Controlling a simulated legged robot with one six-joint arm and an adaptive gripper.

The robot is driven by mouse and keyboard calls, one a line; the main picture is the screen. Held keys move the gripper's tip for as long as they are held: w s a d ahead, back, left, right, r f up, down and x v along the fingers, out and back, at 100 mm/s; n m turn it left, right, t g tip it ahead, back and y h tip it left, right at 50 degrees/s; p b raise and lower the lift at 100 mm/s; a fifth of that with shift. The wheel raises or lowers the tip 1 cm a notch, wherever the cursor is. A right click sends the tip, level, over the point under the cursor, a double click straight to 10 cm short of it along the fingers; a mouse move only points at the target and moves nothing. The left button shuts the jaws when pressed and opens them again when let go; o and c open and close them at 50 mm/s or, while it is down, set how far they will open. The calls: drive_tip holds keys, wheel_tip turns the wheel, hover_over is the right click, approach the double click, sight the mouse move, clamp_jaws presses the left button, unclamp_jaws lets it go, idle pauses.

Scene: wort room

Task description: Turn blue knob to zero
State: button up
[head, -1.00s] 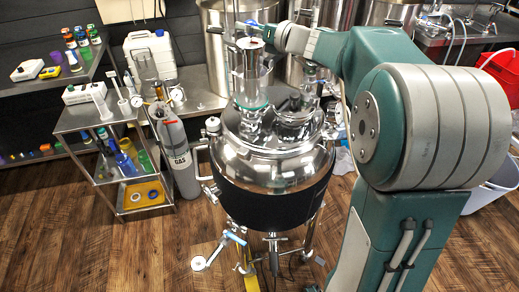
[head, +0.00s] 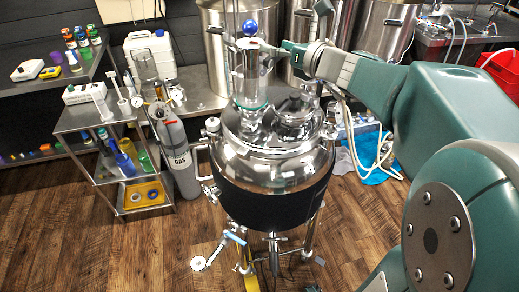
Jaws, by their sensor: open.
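The round blue knob (head: 250,28) stands in plain view at the top of a clear glass column (head: 249,78) on the steel vessel (head: 272,165). Its pointer or scale is too small to read. My gripper (head: 272,54) is at the end of my arm, just right of the glass column and a little below the knob. It is open and apart from the knob, with nothing seen in it. Its fingertips are small and partly lost against the steel behind.
Tall steel tanks (head: 222,45) stand behind the vessel. A grey gas cylinder (head: 175,155) and a shelf cart (head: 128,190) with bottles are at left. A light blue valve handle (head: 233,237) sticks out low.

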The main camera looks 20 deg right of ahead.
drive_tip(key=s+a+f+n+g+h, duration=0.1)
drive_tip(key=s+a+f+n+g, duration=0.3)
drive_tip(key=s+n, duration=0.5)
drive_tip(key=s+a+f+n+g+h, duration=0.2)
drive_tip(key=s+a+f+n+g, duration=0.2)
drive_tip(key=s+f+n, duration=0.3)
drive_tip(key=s+n, duration=0.2)
drive_tip(key=n, duration=0.3)
drive_tip(key=shift+a+g+h, duration=0.3)
drive_tip(key=shift+a+g, duration=0.05)
drive_tip(key=shift+g, duration=0.05)
drive_tip(key=shift+s+f, duration=0.1)
drive_tip(key=m+t+y, duration=0.3)
drive_tip(key=m+t, duration=0.7)
drive_tip(key=m, duration=1.3)
approach(255, 30)
drive_tip(key=w, duration=0.1)
drive_tip(key=x, duration=1.1)
drive_tip(key=shift+a, duration=0.2)
